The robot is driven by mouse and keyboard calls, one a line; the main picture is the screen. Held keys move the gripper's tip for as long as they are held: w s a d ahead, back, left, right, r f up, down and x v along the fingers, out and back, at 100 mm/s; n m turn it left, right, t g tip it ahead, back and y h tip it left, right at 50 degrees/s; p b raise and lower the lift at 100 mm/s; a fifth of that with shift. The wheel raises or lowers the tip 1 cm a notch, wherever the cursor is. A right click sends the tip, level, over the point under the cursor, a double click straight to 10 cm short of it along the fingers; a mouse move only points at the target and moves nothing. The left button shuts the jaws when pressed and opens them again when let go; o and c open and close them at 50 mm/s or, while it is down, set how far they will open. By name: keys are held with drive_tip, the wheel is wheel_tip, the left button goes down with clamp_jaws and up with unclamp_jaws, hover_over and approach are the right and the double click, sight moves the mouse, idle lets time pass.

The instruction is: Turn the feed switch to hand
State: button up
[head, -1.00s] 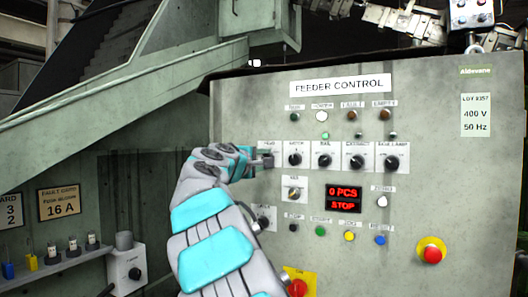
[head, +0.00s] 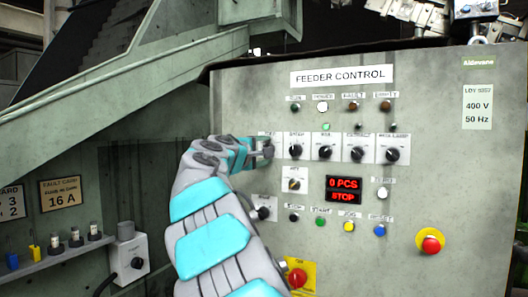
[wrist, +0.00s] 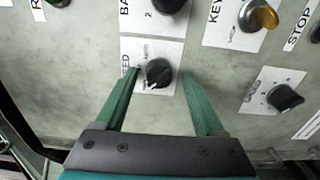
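The feed switch is a black rotary knob (wrist: 158,72) on a white label plate, seen in the wrist view; the label is partly cut by a finger. In the head view my gripper (head: 266,150) is at the left end of the upper switch row and mostly hides the feed switch.
The feeder control panel (head: 440,140) has more knobs right of my gripper, a key switch (head: 294,185), another knob (head: 262,213) below, and a row of buttons. A red emergency button (head: 430,243) sits lower right.

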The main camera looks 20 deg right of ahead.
drive_tip(key=shift+a, duration=0.1)
drive_tip(key=v, duration=0.7)
drive_tip(key=shift+s+a+b, duration=0.25)
drive_tip(key=shift+b, duration=0.2)
